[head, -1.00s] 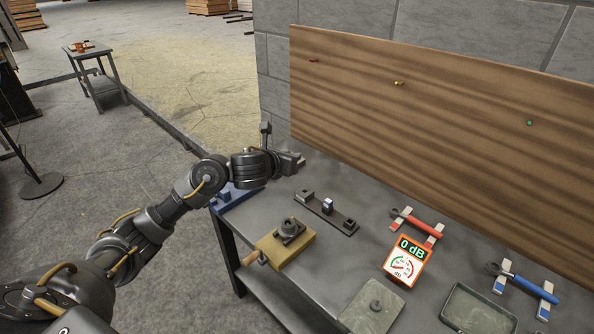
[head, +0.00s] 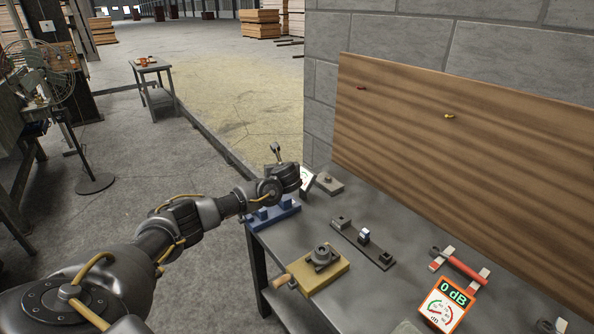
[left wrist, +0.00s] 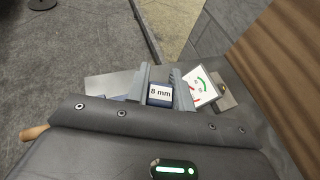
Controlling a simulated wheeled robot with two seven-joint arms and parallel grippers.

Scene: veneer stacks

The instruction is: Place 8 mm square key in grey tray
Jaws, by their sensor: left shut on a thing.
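The 8 mm square key (left wrist: 160,94) shows in the left wrist view as a dark piece with a white "8 mm" label. My left gripper (left wrist: 161,78) is shut on it, one grey finger on each side. In the head view my left gripper (head: 292,178) is above the table's far left end, near a blue holder (head: 270,214); its fingers and the key are hidden there by the hand. The grey tray cannot be made out in either current view. My right gripper is not in view.
A white dial card (head: 307,180) and a grey block with a peg (head: 329,184) stand just beyond the hand. A wooden block with a clamp (head: 325,268), a dark bar (head: 362,245), a red-handled tool (head: 460,266) and a "0 dB" meter (head: 446,303) occupy the table. A brown board stands behind.

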